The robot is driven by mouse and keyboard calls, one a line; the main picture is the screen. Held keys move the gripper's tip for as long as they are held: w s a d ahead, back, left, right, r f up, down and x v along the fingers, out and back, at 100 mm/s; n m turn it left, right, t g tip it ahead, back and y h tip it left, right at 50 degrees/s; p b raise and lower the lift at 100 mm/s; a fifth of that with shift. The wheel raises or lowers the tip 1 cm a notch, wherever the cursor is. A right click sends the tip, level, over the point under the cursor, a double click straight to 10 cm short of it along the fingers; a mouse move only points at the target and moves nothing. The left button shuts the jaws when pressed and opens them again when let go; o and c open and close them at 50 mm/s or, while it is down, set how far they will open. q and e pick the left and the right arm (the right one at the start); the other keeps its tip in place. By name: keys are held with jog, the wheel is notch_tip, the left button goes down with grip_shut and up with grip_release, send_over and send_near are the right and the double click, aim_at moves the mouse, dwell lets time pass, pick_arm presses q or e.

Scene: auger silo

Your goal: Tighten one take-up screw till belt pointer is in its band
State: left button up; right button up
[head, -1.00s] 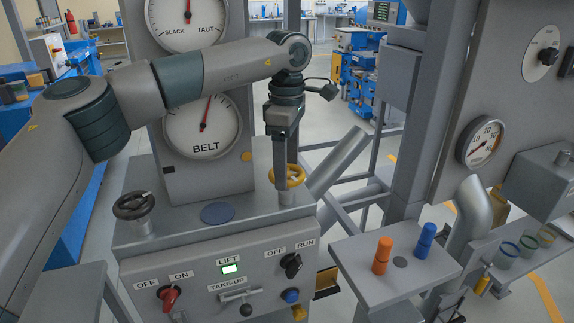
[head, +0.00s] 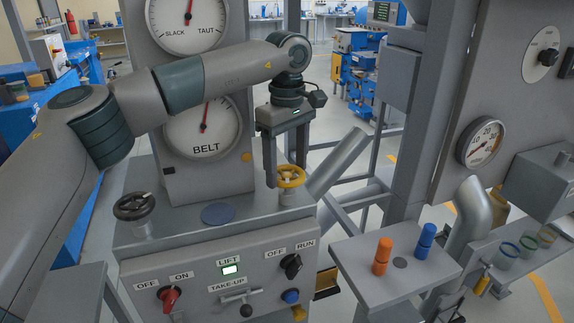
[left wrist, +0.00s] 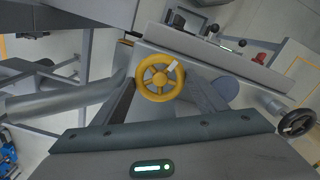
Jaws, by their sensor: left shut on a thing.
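The yellow handwheel (head: 291,178) stands at the right end of the console top. My left gripper (head: 285,168) reaches down from above and is shut on it, one finger on either side. In the left wrist view the yellow wheel (left wrist: 160,77) sits between the two fingers, with a pale mark on its rim. A black handwheel (head: 134,206) stands at the left end of the console. The BELT dial (head: 205,138) shows a red pointer near upright; my arm hides its top, and I see no band. My right gripper is not in view.
A SLACK/TAUT dial (head: 187,22) above has its red pointer near upright. The console front (head: 200,275) carries a red switch, a lit LIFT lamp, a take-up lever and a black knob. A shelf (head: 402,268) with orange and blue pegs stands at the right.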

pick_arm(q)
jog(key=shift+r, duration=0.1)
jog(key=o, duration=1.1)
jog(key=shift+r, duration=0.6)
notch_tip(320, 180, up, 7)
jog(key=b, duration=0.2)
notch_tip(320, 180, up, 8)
jog(key=r, duration=0.1)
send_over(287, 172)
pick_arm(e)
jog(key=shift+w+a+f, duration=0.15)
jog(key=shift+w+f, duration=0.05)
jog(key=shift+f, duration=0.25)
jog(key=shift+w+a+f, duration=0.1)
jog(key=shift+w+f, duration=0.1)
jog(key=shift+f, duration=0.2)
